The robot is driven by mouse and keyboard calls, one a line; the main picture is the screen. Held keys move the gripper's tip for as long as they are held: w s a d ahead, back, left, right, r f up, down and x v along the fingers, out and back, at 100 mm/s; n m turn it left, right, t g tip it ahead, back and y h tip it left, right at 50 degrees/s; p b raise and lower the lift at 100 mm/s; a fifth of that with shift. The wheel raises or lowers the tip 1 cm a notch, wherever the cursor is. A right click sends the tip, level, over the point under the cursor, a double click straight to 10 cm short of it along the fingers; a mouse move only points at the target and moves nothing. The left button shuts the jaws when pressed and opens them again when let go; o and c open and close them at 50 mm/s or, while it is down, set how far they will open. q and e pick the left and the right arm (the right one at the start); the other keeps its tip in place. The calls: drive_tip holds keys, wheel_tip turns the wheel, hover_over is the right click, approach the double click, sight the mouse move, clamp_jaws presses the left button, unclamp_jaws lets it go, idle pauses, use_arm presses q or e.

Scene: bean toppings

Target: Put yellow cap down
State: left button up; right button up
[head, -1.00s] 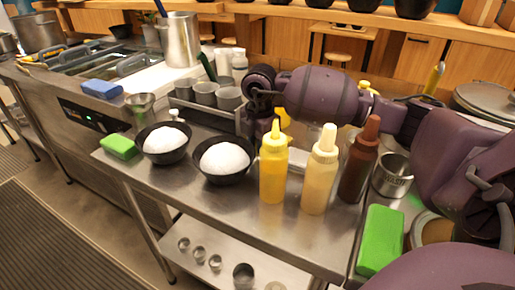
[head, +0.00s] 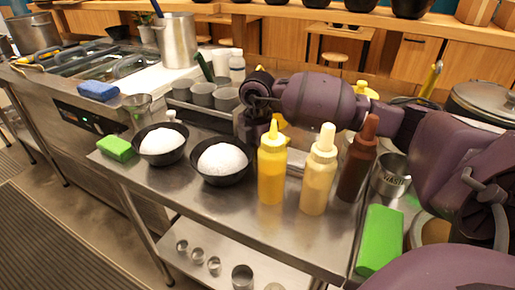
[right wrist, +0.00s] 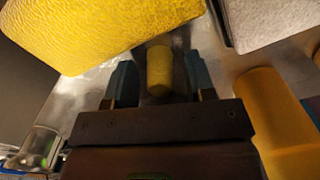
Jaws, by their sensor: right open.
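In the right wrist view a small yellow cap (right wrist: 159,71) stands between the two fingers of my right gripper (right wrist: 161,80). The fingers are apart, with a gap visible on each side of the cap. In the head view my right gripper (head: 246,124) points down over the steel table, behind the yellow squeeze bottle (head: 271,170), and its fingertips are hidden. The cap cannot be made out clearly in the head view. My left gripper is not in view.
A large textured yellow object (right wrist: 95,28) and an orange-yellow object (right wrist: 272,115) lie close around the gripper. A cream bottle (head: 318,175), a brown bottle (head: 357,165), black bowls with white contents (head: 221,178) and metal cups (head: 203,95) crowd the table.

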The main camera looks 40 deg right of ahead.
wheel_tip(320, 180, up, 11)
drive_tip(key=shift+f+p, duration=0.1)
drive_tip(key=shift+p, duration=1.1)
drive_tip(key=shift+r, duration=0.75)
